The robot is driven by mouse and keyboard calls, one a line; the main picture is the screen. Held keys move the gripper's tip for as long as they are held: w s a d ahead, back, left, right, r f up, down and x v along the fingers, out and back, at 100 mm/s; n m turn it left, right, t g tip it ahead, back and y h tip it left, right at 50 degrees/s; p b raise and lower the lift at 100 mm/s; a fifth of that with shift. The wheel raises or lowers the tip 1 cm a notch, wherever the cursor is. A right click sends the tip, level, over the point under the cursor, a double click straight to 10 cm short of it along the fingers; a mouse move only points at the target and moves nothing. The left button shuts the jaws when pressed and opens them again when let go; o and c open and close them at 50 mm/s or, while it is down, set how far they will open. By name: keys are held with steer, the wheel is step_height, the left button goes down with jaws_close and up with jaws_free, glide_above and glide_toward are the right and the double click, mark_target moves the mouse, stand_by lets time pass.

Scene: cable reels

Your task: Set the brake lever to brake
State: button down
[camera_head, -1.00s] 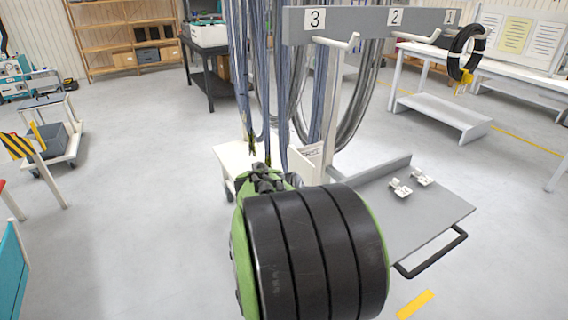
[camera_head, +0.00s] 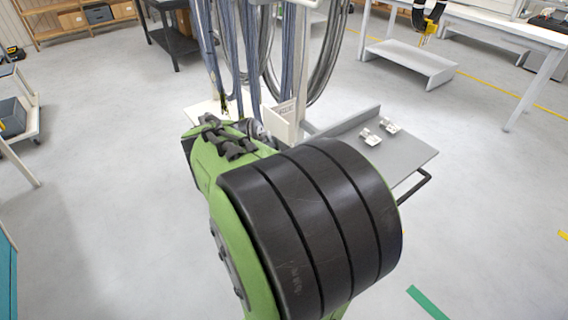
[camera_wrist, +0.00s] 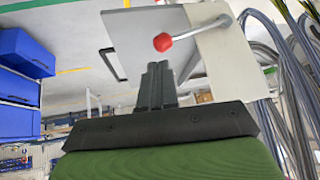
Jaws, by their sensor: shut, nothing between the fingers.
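The brake lever (camera_wrist: 194,32), a bent metal rod with a red ball knob (camera_wrist: 163,42), shows at the top of the wrist view. It is mounted on a pale panel (camera_wrist: 229,62). My gripper (camera_wrist: 158,68) points toward it, its two dark fingers shut together and empty. In the picture the fingertips lie just below the knob; a small gap shows, and I cannot tell the depth. In the head view I cannot make out the lever; my green and black arm covers much of the cart's near side.
The cart has a grey tray (camera_head: 408,155) with small metal parts (camera_head: 371,137) and a black handle (camera_head: 416,188). Cable bundles (camera_head: 325,60) hang over its left side, close to my arm. A white bench (camera_head: 485,38) stands at the back right.

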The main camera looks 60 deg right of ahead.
steer(key=shift+s+a+r+p, duration=0.25)
steer(key=shift+s+a+r, duration=0.1)
steer(key=shift+a+r, duration=0.45)
steer(key=shift+s+a+r+p, duration=0.2)
steer(key=shift+s+a+r, duration=0.25)
steer(key=shift+a, duration=0.5)
steer(key=shift+w+r, duration=0.1)
steer(key=shift+w, duration=0.05)
